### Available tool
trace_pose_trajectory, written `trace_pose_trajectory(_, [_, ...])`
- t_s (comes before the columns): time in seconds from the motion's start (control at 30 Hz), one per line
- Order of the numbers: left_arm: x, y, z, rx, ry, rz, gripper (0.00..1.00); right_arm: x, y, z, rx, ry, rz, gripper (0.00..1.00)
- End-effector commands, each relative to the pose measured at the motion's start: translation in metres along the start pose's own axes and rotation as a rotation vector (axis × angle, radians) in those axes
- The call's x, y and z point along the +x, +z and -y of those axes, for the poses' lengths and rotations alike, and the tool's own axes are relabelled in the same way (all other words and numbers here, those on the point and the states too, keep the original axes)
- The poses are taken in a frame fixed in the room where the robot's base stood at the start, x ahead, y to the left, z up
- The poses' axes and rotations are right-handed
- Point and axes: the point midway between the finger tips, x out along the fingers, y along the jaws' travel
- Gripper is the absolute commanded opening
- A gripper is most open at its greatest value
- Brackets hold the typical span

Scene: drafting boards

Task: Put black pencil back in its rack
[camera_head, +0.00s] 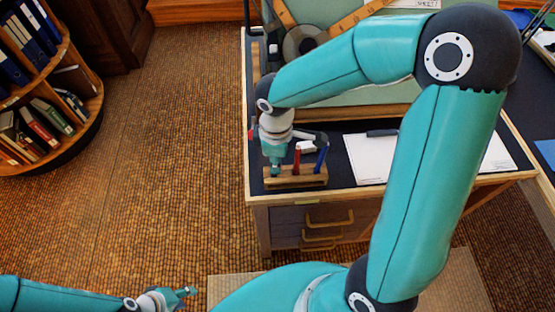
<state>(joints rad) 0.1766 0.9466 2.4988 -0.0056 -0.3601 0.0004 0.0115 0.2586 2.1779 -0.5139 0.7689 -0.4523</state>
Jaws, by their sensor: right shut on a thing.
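The wooden rack (312,181) stands near the front left of the desk, with a red pencil (297,161) and a blue pencil (321,160) upright in it. My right gripper (276,169) points down at the left end of the rack, left of the red pencil. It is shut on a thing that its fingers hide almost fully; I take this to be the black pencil. I cannot tell whether its lower end is inside the rack. My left gripper (186,296) is low at the bottom of the view, away from the desk, open and empty.
White paper (370,160) lies right of the rack, with a dark object (382,133) at its top edge. A tilted green drafting board (345,95) rises behind. Drawers (312,222) are below the desk's front edge. A bookshelf (45,165) stands far left; the floor between is clear.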

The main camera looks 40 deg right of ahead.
Motion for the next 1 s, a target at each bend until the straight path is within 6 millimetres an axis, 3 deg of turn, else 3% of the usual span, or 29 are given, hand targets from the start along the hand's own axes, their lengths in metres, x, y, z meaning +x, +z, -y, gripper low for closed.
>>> trace_pose_trajectory(1.0, [0.0061,0.0,0.0022,0.0,0.0,0.0,0.4,0.0074,0.0007,-0.0001,0.001,0.0,0.0,0.0])
